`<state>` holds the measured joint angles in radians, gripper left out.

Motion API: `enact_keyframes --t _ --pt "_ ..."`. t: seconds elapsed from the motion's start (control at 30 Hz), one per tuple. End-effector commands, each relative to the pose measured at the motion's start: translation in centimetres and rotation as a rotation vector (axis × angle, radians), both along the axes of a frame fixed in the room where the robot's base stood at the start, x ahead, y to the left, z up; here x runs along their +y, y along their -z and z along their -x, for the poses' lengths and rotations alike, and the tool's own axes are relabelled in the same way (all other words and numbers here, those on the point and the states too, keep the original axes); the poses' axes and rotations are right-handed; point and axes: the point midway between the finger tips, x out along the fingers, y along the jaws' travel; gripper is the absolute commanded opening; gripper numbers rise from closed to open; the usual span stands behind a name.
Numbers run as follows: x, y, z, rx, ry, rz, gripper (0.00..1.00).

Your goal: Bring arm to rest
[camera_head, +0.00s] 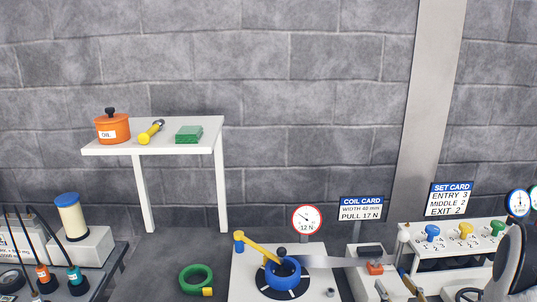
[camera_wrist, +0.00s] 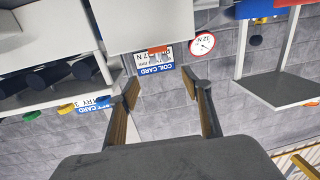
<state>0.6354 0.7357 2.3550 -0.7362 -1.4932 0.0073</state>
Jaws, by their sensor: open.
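My gripper (camera_wrist: 160,88) shows in the wrist view with its two fingers spread apart and nothing between them. It hangs in free air, with the grey block wall behind. Beyond the fingertips the upside-down coil card (camera_wrist: 155,69) and the round dial (camera_wrist: 202,43) are visible.
The head view shows a blue reel (camera_head: 283,274) with a yellow lever (camera_head: 257,249), the coil card (camera_head: 361,209), the set card (camera_head: 450,199) and a knob rack (camera_head: 410,235) at right. A white shelf (camera_head: 190,146) holds an orange oil pot (camera_head: 113,130). A green ring (camera_head: 196,279) lies below.

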Motion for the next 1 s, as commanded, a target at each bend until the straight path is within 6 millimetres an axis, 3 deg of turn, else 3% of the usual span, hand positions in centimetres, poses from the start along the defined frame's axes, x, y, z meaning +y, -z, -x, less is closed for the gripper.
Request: enact_keyframes --t 0.5,1.0 --pt "1.5 -3.5 -1.3 0.205 0.056 0.15 0.49" --pt "3.0 -7.6 1.1 0.397 0.145 0.223 0.49"
